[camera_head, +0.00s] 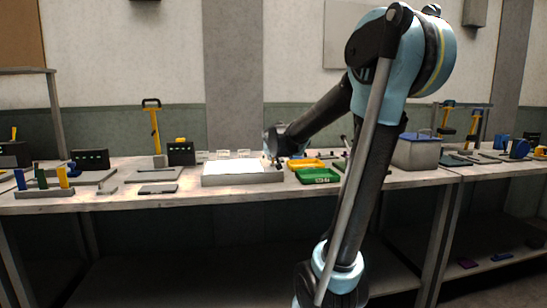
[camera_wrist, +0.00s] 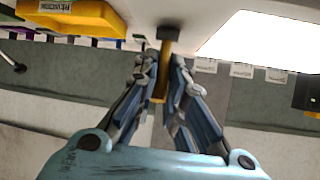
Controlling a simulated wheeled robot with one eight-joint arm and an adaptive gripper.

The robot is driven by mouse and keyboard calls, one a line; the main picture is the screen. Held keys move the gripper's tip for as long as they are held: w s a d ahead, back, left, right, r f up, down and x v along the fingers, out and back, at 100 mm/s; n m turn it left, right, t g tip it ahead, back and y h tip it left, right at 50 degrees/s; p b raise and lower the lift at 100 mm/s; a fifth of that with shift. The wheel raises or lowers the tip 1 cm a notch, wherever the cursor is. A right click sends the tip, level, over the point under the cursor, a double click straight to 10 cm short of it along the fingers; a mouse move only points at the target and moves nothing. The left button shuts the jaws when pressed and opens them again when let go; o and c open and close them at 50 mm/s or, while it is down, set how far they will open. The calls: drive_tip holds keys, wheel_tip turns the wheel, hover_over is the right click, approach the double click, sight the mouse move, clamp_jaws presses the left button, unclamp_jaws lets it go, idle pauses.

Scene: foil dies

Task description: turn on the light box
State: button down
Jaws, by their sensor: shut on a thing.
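The light box (camera_head: 242,179) is a low grey slab on the bench, left of centre in the head view, with a bright white top. In the wrist view its bright panel (camera_wrist: 262,42) fills the upper right. A small yellow lever (camera_wrist: 160,80) with a dark block (camera_wrist: 172,33) at its end stands at the edge of the box, beside the panel. My gripper (camera_wrist: 161,72) is shut on this yellow lever, one finger on each side. In the head view my gripper (camera_head: 274,150) is low over the box's right end; the lever is hardly visible there.
A yellow tray (camera_head: 305,163) and a green tray (camera_head: 318,177) lie close to the right of the light box. Small label cards (camera_head: 223,154) stand behind it. A grey bin (camera_head: 415,154) stands farther right. A dark box with green lights (camera_head: 181,154) is at left.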

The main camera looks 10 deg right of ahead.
drive_tip(key=shift+s+f, duration=0.2)
drive_tip(key=c, duration=1.7)
unclamp_jaws()
drive_tip(key=shift+o, duration=0.2)
drive_tip(key=shift+r, duration=0.1)
drive_tip(key=v, duration=1.1)
drive_tip(key=shift+s, duration=0.35)
drive_tip(key=shift+r, duration=0.15)
